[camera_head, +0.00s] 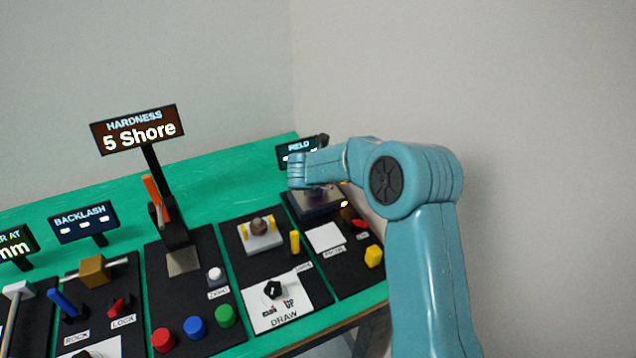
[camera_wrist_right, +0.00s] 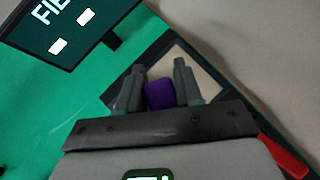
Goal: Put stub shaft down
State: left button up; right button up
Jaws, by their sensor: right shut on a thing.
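My right gripper (camera_wrist_right: 160,78) is shut on a small purple piece, the stub shaft (camera_wrist_right: 159,95), which shows between its two grey fingers in the wrist view. In the head view, my right arm reaches to the far right station, and a bit of purple shows below its wrist. The gripper is over a dark-framed plate (camera_head: 318,206) with a pale inner face. Whether the piece touches the plate, I cannot tell. My left gripper is not in view.
A FIELD display (camera_head: 297,152) stands close behind my right wrist.

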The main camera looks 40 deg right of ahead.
jog(key=shift+s, duration=0.1)
jog(key=shift+f, duration=0.2)
jog(key=shift+f, duration=0.15)
jog(key=o, duration=1.1)
